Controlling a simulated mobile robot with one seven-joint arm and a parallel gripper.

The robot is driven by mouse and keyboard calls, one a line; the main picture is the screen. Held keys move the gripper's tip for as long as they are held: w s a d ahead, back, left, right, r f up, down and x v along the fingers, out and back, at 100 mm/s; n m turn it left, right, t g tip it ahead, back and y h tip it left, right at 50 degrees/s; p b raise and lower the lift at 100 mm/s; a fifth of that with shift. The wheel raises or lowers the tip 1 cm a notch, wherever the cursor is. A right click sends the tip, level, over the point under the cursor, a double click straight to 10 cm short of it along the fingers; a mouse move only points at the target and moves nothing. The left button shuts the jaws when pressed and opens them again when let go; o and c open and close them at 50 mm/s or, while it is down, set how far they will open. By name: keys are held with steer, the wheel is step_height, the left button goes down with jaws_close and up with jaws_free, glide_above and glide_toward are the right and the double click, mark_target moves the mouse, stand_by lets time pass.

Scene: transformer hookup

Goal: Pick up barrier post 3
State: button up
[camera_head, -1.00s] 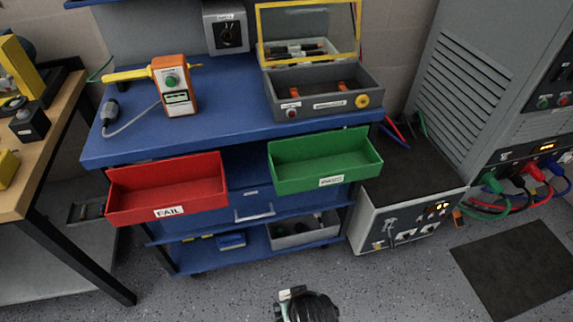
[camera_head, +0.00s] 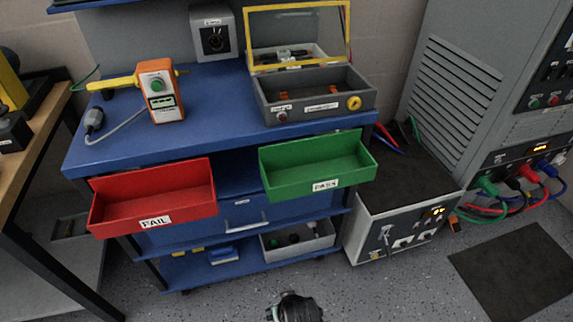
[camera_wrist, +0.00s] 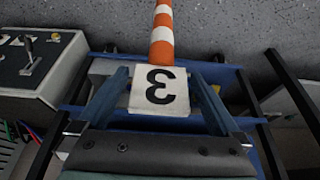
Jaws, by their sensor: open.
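Barrier post 3 (camera_wrist: 162,48) shows in the wrist view as an orange and white striped post with a white plate (camera_wrist: 160,90). The plate bears a black 3, which appears upside down. My gripper (camera_wrist: 160,76) is open, with one finger on each side of the plate. The plate lies between the fingers in the picture; I cannot tell whether either finger touches it or how deep it sits. The post's far end runs out of the top of the view. I do not see the post in the head view.
A blue bench (camera_head: 230,112) has a red FAIL bin (camera_head: 152,196) and a green PASS bin (camera_head: 318,165) on its front. A grey unit (camera_head: 405,228) and a tall cabinet (camera_head: 455,75) stand right. A dark mat (camera_head: 515,272) lies on the floor. A wooden-topped table (camera_head: 30,135) stands left.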

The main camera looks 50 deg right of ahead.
jaws_close()
stand_by(0.3)
steer(key=shift+r, duration=0.2)
